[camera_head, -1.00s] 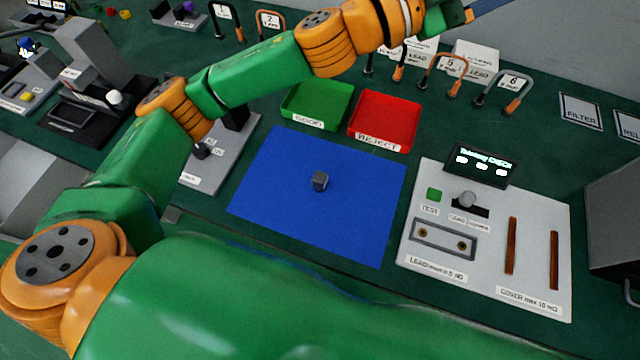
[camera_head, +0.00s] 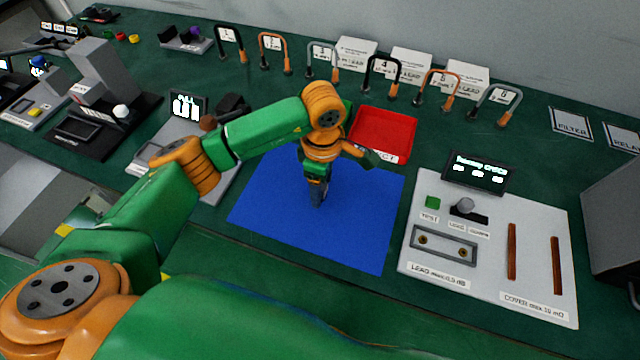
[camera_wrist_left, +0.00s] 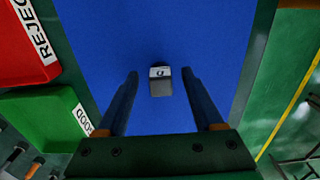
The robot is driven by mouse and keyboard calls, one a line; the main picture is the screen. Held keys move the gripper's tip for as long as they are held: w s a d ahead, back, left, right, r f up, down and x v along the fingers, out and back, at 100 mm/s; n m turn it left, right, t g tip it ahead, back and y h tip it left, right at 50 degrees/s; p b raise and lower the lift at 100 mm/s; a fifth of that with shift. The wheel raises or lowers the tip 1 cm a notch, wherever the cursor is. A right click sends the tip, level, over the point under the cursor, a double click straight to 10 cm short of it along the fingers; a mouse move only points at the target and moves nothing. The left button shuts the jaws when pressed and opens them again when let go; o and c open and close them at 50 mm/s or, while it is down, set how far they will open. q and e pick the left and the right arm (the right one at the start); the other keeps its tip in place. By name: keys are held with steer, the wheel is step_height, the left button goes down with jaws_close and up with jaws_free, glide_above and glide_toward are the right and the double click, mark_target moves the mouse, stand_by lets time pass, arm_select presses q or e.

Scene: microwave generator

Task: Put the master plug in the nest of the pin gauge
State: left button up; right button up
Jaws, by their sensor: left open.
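A small grey block with a white label, which looks like the master plug (camera_wrist_left: 160,82), sits on the blue mat (camera_head: 355,235). In the left wrist view it lies between the two fingers of my left gripper (camera_wrist_left: 160,75), with blue mat showing on both sides of it. My left gripper (camera_head: 318,196) points down over the mat in the head view, open, and mostly hides the block there. I cannot tell for sure which instrument is the pin gauge; a grey plate with a lit display (camera_head: 188,107) stands left of the mat, partly behind my left arm.
A red REJECT tray (camera_head: 385,130) stands behind the mat; a green GOOD tray (camera_wrist_left: 45,115) is beside it. A grey test panel (camera_head: 490,250) lies to the right. A black-based column instrument (camera_head: 105,75) is at the left. Several bent leads stand along the back.

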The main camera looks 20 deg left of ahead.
arm_select(q)
steer(key=shift+f, duration=0.35)
jaws_close()
steer(key=shift+r, duration=0.1)
